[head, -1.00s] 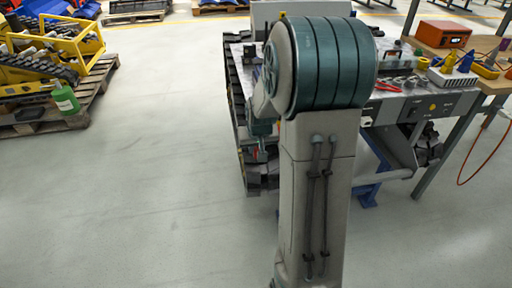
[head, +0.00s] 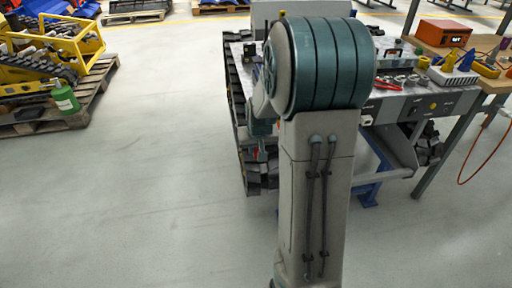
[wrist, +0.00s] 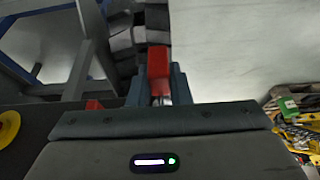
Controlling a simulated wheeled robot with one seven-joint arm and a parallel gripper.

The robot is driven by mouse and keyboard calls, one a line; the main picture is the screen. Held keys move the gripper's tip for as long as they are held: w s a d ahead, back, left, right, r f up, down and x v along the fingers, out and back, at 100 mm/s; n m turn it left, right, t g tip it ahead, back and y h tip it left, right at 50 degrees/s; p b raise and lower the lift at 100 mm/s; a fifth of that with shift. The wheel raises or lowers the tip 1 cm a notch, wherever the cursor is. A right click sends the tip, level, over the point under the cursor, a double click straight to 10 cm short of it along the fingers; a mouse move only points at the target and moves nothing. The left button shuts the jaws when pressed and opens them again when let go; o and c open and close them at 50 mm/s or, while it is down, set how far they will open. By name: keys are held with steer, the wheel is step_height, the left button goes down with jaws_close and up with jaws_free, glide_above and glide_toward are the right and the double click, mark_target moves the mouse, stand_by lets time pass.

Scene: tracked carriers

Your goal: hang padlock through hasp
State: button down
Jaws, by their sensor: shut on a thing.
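A red padlock body (wrist: 158,62) sits between the fingers of my gripper (wrist: 158,88) in the wrist view, with a bit of its metal shackle showing on the near side. My gripper is shut on it. In the head view my arm hides most of the gripper; only a small red spot shows low beside the carrier's tracked side. I cannot make out the hasp in either view. A small red piece (wrist: 93,104) shows left of the fingers in the wrist view, too little to name.
The tracked carrier (head: 233,90) stands behind my arm, with a control panel (head: 425,106) at its right. A workbench (head: 430,52) with an orange box (head: 443,33) is at the right. A loaded pallet (head: 92,100) is at the left. The floor between is clear.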

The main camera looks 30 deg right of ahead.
steer(key=shift+f+b, duration=1)
steer(key=shift+f, duration=0.3)
stand_by(0.9)
steer(key=c, duration=1.3)
jaws_free()
steer(key=shift+o, duration=0.2)
steer(key=p+v, duration=0.3)
steer(key=v, duration=1.1)
steer(key=shift+p, duration=0.3)
steer(key=s+a+r+n+p, duration=0.1)
steer(key=s+a+r+p, duration=0.5)
steer(key=s+r+p, duration=0.2)
steer(key=s+a+r+n+g+y+p, duration=0.1)
steer(key=s+a+r+n+p, duration=0.1)
steer(key=s+a+r+p, duration=0.5)
steer(key=p+v, duration=0.5)
steer(key=v, duration=0.2)
steer(key=shift+a, duration=0.15)
